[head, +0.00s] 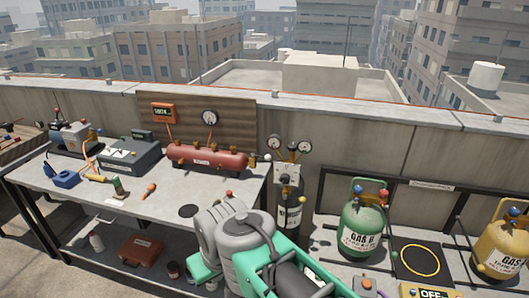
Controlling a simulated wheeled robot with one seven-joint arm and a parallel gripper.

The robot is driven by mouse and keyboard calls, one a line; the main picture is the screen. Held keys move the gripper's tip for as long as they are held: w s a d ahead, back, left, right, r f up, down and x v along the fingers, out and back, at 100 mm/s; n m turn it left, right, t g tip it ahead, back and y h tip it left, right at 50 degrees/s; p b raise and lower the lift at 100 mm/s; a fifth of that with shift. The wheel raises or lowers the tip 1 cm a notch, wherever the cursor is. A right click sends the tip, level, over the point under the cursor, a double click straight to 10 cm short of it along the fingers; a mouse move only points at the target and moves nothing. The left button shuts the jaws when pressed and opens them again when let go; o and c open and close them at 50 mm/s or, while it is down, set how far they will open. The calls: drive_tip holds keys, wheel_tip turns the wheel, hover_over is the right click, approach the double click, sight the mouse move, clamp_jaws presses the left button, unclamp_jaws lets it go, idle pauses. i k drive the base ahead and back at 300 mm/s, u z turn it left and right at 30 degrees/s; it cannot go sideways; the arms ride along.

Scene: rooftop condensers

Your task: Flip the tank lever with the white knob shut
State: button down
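A small white ball knob (268,157) shows at the upper left of a slim grey tank (289,213), just right of the red manifold's end. Its lever is too small to tell its angle or whether it is open or shut. The grey tank stands upright by the wall, with two round gauges (304,147) above it; my arm is in front of its lower left. A green tank (362,235) labelled GAS B has a blue knob and a red knob on top. My grey and green arm fills the bottom middle, and my gripper is not visible.
A workbench (165,205) on the left bears a red manifold (205,158), a dark case (128,157) and small tools. A yellow tank (500,250) stands at the far right, past a black pad with a yellow ring (415,262). A parapet wall closes the back.

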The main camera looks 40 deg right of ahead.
sight(267, 157)
drive_tip(key=u, duration=0.05)
drive_tip(key=i, duration=1.4)
drive_tip(key=z, duration=0.8)
